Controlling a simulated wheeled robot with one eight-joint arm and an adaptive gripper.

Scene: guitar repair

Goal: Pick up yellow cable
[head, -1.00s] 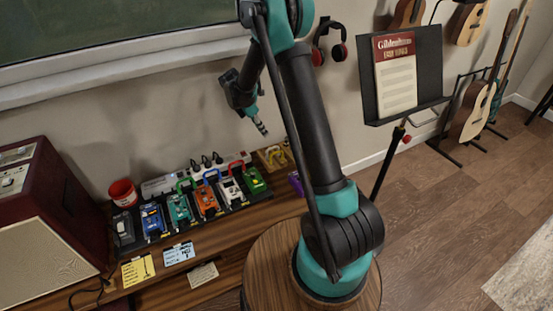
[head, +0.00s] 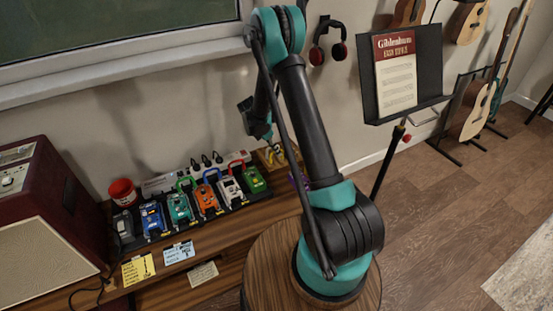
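A small yellow item (head: 270,154), likely the yellow cable, shows at the wooden box on the right end of the bench. It is small and partly covered, so its shape is unclear. My gripper (head: 269,141) points down just above it, close to the box. The fingertips are tiny and partly hidden by my own arm. I cannot tell whether they are open or shut, or whether they touch the yellow item.
A pedalboard with several coloured pedals (head: 207,200) and looped cables lies left of the box. A white power strip (head: 170,181) runs behind it. A music stand (head: 440,75) is at right.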

